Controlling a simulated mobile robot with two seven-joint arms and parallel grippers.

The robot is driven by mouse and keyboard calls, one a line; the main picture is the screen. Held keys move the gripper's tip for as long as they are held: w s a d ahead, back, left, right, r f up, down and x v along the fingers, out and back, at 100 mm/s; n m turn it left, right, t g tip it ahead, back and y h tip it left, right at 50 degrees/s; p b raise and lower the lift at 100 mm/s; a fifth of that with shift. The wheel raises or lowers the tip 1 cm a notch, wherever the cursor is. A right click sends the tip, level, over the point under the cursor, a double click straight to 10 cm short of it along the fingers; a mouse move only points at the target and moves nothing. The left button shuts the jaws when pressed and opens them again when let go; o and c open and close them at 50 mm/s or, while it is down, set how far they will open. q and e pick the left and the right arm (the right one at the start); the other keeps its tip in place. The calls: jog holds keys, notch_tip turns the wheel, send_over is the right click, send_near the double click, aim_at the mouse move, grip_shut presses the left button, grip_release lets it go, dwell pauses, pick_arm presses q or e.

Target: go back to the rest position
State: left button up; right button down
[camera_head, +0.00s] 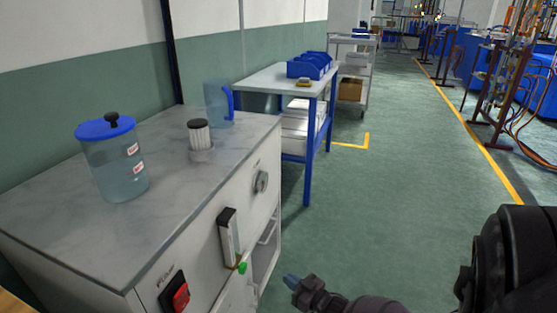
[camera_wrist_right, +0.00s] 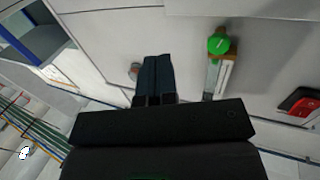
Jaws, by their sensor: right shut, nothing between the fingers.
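My right gripper (camera_head: 291,281) is low in the head view, in front of the cabinet (camera_head: 80,240) and to the right of its front face. In the right wrist view the gripper (camera_wrist_right: 157,58) shows with its two dark fingers together and nothing between them. The cabinet front behind the fingers carries a green knob (camera_wrist_right: 218,44) and a red switch (camera_wrist_right: 299,102). In the head view the red switch (camera_head: 180,295) and a dark-topped handle (camera_head: 228,235) show on the same front. My left gripper is in neither view.
A blue-lidded beaker (camera_head: 118,165), a ribbed cylinder with a dark cap (camera_head: 199,136) and a blue-handled jug (camera_head: 218,104) stand on the cabinet top. A blue-legged table (camera_head: 265,78) stands beyond. The green floor (camera_head: 400,190) to the right is clear.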

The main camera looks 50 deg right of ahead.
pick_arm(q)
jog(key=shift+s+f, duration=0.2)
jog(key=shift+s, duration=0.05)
pick_arm(e)
jog(key=shift+s+d, duration=0.2)
jog(key=shift+s, duration=0.3)
pick_arm(q)
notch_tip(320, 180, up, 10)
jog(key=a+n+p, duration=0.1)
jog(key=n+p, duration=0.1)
jog(key=p, duration=1.3)
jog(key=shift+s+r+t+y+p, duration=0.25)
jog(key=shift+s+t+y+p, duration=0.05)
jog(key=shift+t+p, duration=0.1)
pick_arm(e)
jog(key=s+a+r+n+g+y, duration=0.1)
jog(key=s+a+r+g, duration=0.6)
jog(key=s+a+r, duration=1.4)
jog(key=s+r, duration=0.2)
jog(key=s, duration=0.1)
jog(key=shift+a+r+n, duration=0.2)
jog(key=shift+a+n, duration=0.2)
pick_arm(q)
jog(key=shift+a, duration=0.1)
